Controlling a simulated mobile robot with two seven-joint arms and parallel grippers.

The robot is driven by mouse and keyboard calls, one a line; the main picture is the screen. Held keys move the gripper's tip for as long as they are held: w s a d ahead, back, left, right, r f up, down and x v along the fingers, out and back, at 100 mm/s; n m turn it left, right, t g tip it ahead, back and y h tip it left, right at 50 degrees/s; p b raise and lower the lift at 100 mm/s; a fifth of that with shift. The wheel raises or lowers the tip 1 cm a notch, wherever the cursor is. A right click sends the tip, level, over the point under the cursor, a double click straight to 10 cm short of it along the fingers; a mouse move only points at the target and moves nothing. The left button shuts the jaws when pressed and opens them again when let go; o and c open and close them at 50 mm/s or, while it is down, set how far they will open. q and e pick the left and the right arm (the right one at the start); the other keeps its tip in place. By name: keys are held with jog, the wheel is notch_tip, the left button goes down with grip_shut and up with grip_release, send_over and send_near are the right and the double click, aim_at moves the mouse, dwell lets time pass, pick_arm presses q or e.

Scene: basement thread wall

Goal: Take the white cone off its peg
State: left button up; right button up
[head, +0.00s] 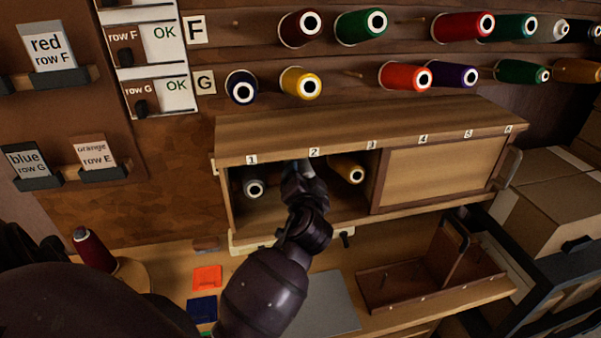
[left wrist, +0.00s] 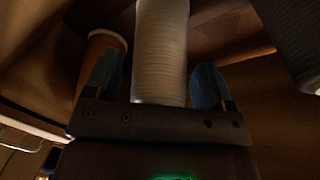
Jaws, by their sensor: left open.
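The white cone (left wrist: 161,50) fills the upper middle of the left wrist view. My left gripper (left wrist: 156,82) is open, with one blue-padded finger on each side of the cone and a gap showing at the finger pads. In the head view my left gripper (head: 298,168) reaches into the open part of the wooden cabinet (head: 300,133), below label 2. There the white cone is hidden behind my gripper and arm. Its peg is not visible in either view. My right gripper is not in view.
Coloured cones hang on the wall above. A wooden tray (head: 385,283) lies on the bench.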

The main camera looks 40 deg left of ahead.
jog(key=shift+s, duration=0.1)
pick_arm(q)
jog(key=c, duration=0.8)
jog(key=shift+s+d+r, duration=0.2)
jog(key=shift+s+d, duration=0.25)
jog(key=shift+d, duration=0.1)
jog(key=shift+s+d+r, duration=0.15)
jog(key=shift+s+d, duration=0.3)
jog(key=shift+d, duration=0.1)
jog(key=v, duration=0.5)
jog(key=w+d+r+v, duration=0.1)
jog(key=v, duration=0.2)
jog(key=shift+s+d+p, duration=0.1)
jog(key=shift+p, duration=0.3)
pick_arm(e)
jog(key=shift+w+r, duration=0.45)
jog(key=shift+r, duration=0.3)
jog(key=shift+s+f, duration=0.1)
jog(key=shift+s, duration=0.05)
